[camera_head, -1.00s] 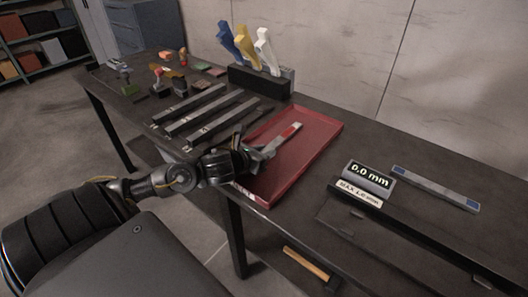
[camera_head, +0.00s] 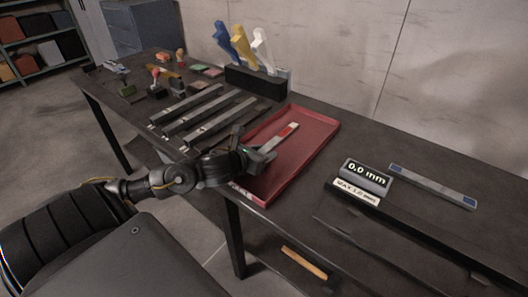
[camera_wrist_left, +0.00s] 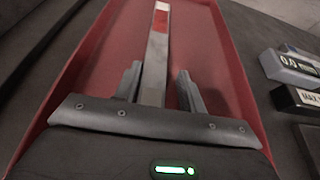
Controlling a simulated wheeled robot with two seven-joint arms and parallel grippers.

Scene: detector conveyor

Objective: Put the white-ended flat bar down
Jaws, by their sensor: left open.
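The flat bar (camera_head: 280,138), grey with a red band and a white end, lies in the red tray (camera_head: 318,153). Its far end points away from me. My left gripper (camera_head: 259,152) is over the near part of the tray, at the bar's near end. In the left wrist view the open fingers (camera_wrist_left: 160,88) stand on either side of the bar (camera_wrist_left: 156,60), with a gap on both sides. The bar's near end is hidden behind the gripper body. My right gripper is not in view.
A 0.0 mm display (camera_head: 366,174) stands right of the tray, with a blue-ended bar (camera_head: 432,185) behind it. Dark rails (camera_head: 205,117) lie left of the tray. A holder (camera_head: 256,82) with blue, yellow and white handled tools stands at the back.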

